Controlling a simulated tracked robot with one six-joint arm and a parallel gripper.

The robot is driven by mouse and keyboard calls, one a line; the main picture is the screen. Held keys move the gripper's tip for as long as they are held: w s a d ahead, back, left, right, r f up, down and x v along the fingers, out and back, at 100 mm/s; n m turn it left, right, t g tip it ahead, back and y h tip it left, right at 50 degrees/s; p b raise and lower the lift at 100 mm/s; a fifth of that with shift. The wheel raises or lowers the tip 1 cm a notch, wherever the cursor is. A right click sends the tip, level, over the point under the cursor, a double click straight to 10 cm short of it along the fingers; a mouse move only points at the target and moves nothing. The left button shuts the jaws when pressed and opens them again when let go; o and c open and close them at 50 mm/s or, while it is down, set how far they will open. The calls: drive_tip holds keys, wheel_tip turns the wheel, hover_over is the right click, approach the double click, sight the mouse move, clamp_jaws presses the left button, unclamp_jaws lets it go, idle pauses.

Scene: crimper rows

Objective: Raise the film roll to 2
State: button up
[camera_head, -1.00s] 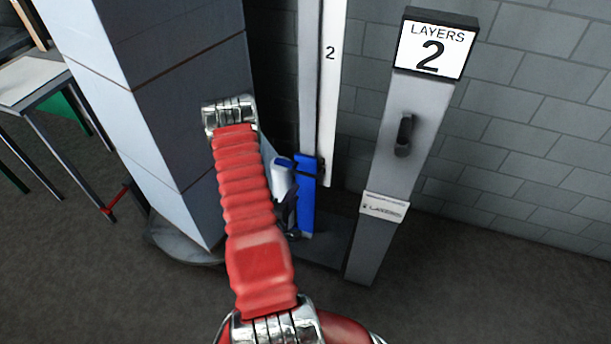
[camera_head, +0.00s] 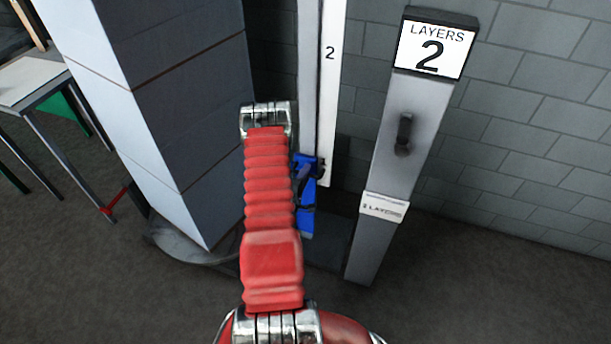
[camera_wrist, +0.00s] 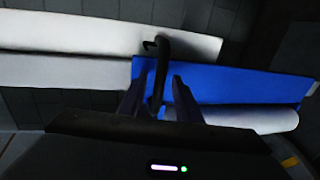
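The white film roll (camera_wrist: 255,118) lies along the blue carriage (camera_wrist: 235,84) in the wrist view; my arm hides it in the head view. The blue carriage (camera_head: 307,222) is low on the mast, well below the printed 2 (camera_head: 330,54) on the white strip. A black hooked handle (camera_wrist: 161,62) stands out from the carriage. My gripper (camera_wrist: 157,88) is open, one dark finger on each side of this handle, with gaps showing. In the head view my gripper (camera_head: 303,183) is a small dark shape partly hidden behind my red arm.
A grey post (camera_head: 392,170) with a LAYERS 2 sign (camera_head: 432,50) and a black handle stands right of the mast. A tall grey wrapped-looking block (camera_head: 165,110) stands close on the left. A table (camera_head: 35,80) is at far left. Floor at right front is clear.

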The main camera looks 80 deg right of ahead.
drive_tip(key=shift+d, duration=0.25)
drive_tip(key=shift+c, duration=0.4)
clamp_jaws()
drive_tip(key=shift+a+f, duration=0.15)
